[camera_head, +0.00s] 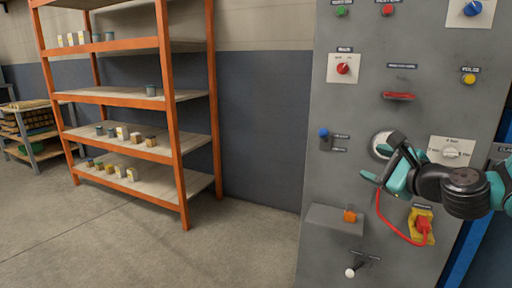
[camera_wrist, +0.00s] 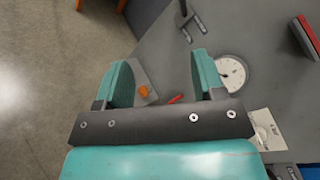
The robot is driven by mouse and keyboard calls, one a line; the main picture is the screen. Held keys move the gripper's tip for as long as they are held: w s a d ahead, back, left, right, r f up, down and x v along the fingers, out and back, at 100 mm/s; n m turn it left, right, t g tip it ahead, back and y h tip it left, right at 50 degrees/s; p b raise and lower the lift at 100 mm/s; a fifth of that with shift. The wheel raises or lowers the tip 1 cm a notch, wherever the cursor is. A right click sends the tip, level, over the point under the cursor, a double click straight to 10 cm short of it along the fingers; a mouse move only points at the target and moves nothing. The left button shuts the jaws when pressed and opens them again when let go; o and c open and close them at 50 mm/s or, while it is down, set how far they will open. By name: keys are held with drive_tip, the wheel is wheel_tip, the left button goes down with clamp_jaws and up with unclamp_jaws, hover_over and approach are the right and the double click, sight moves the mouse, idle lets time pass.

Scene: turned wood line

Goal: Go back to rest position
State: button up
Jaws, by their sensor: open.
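My gripper (camera_head: 383,162) is in front of the grey control panel (camera_head: 360,120), beside a round white gauge (camera_head: 380,143). Its teal fingers are apart with nothing between them. In the wrist view my gripper (camera_wrist: 160,82) also shows open, and the gauge (camera_wrist: 230,72) lies just right of the right finger. An orange block-like part (camera_wrist: 144,91) shows beyond the fingers.
The panel carries a red knob (camera_head: 343,68), a red handle (camera_head: 398,96), a blue-tipped lever (camera_head: 323,132), a white dial (camera_head: 450,152), a red plug (camera_head: 423,224) with a red cable and a white-tipped lever (camera_head: 350,272). An orange shelf (camera_head: 165,100) stands left. The floor (camera_head: 130,240) between is clear.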

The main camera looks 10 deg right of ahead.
drive_tip(key=s+a+f+n+g+y, duration=0.1)
drive_tip(key=s+a+n+g+y, duration=0.1)
drive_tip(key=s+a+n+g, duration=0.5)
drive_tip(key=s+a+n+g+y, duration=0.2)
drive_tip(key=s+a+n+y, duration=0.15)
drive_tip(key=a+n, duration=0.7)
drive_tip(key=s+a+f+n+g+h, duration=0.2)
drive_tip(key=s+n+g+h, duration=0.45)
drive_tip(key=s+n, duration=0.8)
wheel_tip(320, 180, up, 25)
drive_tip(key=s+m+p, duration=0.1)
drive_tip(key=p, duration=2.4)
drive_tip(key=shift+s+d+m+y, duration=0.3)
drive_tip(key=shift+s+d, duration=0.05)
drive_tip(key=shift+s, duration=0.05)
drive_tip(key=shift+g, duration=0.25)
